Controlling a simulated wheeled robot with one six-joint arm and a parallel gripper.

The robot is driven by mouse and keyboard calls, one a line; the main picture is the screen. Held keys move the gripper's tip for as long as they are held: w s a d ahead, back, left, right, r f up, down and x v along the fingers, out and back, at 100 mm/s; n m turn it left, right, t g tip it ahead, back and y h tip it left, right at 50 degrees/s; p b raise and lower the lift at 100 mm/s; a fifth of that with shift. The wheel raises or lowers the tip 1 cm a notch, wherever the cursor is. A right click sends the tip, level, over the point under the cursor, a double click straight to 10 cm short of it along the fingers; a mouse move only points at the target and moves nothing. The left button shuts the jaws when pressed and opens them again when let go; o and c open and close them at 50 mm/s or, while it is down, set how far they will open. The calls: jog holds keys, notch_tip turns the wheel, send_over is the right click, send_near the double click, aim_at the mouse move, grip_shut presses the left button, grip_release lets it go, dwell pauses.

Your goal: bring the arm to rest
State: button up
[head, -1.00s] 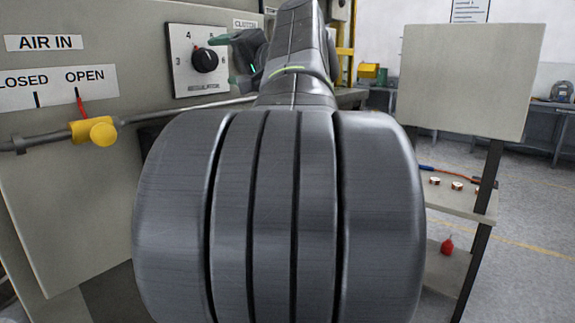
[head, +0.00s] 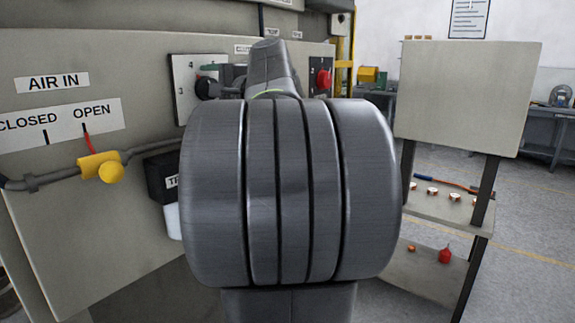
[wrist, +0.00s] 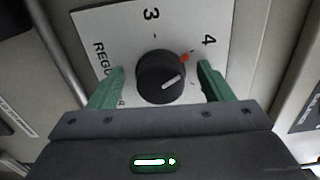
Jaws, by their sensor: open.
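The black regulator knob (wrist: 160,77) sits on a white plate (wrist: 100,27) marked with 3 and 4. A white line on the knob slants up to the right, and a red dot shows by its upper right rim. My gripper (wrist: 161,66) is open, its two green fingers on either side of the knob in the wrist view. I see no finger touching it; the depth between them is hard to judge. In the head view my gripper (head: 211,72) is at the knob (head: 206,88), and my bulky grey arm fills the middle.
A yellow air valve (head: 101,167) with a red lever lies on a pipe at the left. A black box (head: 162,177) is partly hidden behind my arm. A red knob (head: 323,79) is right of my arm.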

jog(key=shift+d+r+m+p, duration=0.1)
jog(key=shift+r+m+p, duration=0.05)
jog(key=shift+m+p, duration=2.1)
jog(key=shift+r+m+p, duration=0.1)
jog(key=shift+m+p, duration=2)
jog(key=shift+m, duration=0.15)
jog(key=shift+f, duration=0.1)
